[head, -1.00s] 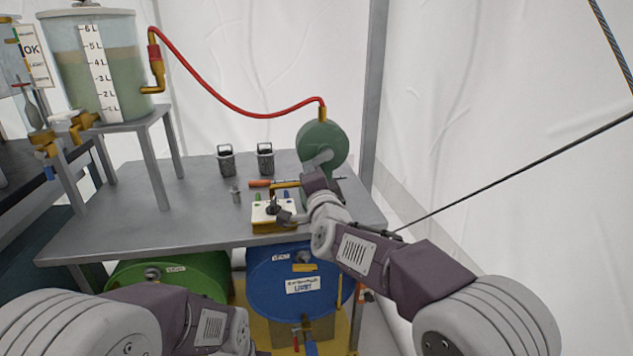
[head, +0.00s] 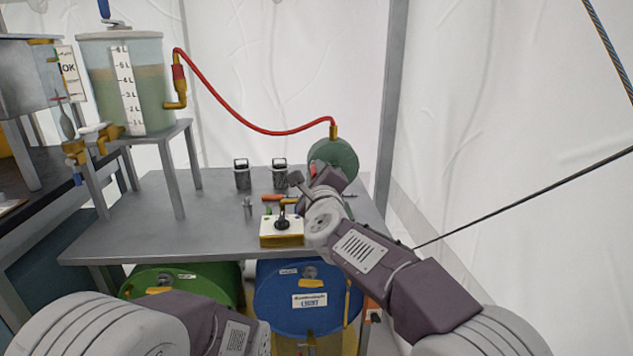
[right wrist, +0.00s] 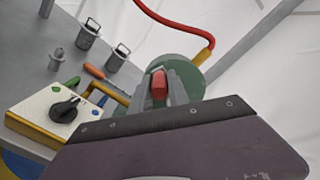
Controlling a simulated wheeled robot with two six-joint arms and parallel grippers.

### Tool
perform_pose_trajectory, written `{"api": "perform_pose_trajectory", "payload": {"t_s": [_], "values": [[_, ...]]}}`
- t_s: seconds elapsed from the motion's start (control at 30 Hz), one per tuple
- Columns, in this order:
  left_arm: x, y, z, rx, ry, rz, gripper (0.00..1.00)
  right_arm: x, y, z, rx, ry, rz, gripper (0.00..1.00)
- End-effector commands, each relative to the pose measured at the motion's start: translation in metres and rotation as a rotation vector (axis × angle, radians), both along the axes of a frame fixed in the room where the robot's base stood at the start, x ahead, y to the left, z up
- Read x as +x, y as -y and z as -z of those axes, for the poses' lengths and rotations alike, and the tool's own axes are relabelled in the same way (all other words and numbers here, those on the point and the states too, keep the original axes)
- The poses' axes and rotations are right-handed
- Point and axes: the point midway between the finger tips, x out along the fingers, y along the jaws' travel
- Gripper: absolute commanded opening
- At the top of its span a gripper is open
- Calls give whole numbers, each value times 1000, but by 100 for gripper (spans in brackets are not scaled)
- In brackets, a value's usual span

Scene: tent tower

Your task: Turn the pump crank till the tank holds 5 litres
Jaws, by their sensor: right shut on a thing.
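The tank (head: 155,108) stands at the upper left on a grey stand. Its white scale (head: 130,92) is marked in litres, and the top edge of the cloudy liquid shows close to the 5 L mark. The green round pump (head: 343,153) stands at the table's right end, joined to the tank by a red hose (head: 250,125). My right gripper (head: 318,178) is in front of the pump, hiding the crank arm. In the right wrist view, its fingers are shut on the red crank handle (right wrist: 159,86). My left gripper is out of view.
A switch box (head: 282,238) with a black knob sits on the grey table (head: 150,225) close to my right wrist. Two metal canisters (head: 242,174) and an orange-handled tool (head: 271,197) lie behind it. A dark rope crosses at right.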

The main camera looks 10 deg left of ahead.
Motion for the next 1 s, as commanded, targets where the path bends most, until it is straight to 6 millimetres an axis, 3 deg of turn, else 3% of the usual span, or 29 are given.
{"api": "perform_pose_trajectory", "payload": {"t_s": [1.0], "values": [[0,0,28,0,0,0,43,12,38,-33,918,-297,2,0]]}}
